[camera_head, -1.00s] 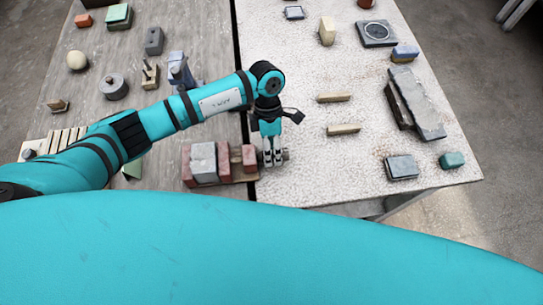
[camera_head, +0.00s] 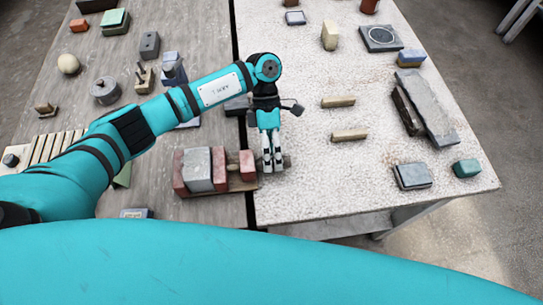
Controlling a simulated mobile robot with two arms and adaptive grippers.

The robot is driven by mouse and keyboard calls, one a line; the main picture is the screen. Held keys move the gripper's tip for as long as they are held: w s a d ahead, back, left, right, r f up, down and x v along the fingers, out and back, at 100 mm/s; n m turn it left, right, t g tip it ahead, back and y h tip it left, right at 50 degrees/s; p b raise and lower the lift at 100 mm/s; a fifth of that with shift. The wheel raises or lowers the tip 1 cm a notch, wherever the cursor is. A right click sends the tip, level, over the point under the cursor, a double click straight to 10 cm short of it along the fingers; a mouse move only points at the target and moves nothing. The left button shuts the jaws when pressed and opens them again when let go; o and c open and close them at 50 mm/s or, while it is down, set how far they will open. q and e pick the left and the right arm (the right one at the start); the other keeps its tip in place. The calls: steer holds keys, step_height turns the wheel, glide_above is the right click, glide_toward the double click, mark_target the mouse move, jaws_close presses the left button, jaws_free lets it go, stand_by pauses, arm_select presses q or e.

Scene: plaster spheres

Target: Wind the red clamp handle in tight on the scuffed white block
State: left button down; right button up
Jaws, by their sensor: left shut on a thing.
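The scuffed white block (camera_head: 198,171) looks pale grey and stands near the front of the left table, between the two red jaws of the clamp (camera_head: 219,168). Its right face is close to the inner jaw; I cannot tell whether they touch. A further red block (camera_head: 247,166) of the clamp stands to the right, by the table's edge. My left gripper (camera_head: 272,164) points down at the clamp's right end, shut on the handle (camera_head: 287,161). The fingers hide most of the handle, and its red colour does not show. My right gripper is not in view.
Two tan bars (camera_head: 349,135) lie right of my left arm on the white speckled table (camera_head: 310,185). A grey-blue block (camera_head: 412,176) and a green block (camera_head: 466,168) sit further right. A ribbed board (camera_head: 45,147) lies at far left.

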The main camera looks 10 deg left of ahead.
arm_select(q)
steer(key=c, duration=0.9)
jaws_free()
steer(key=v, duration=1.2)
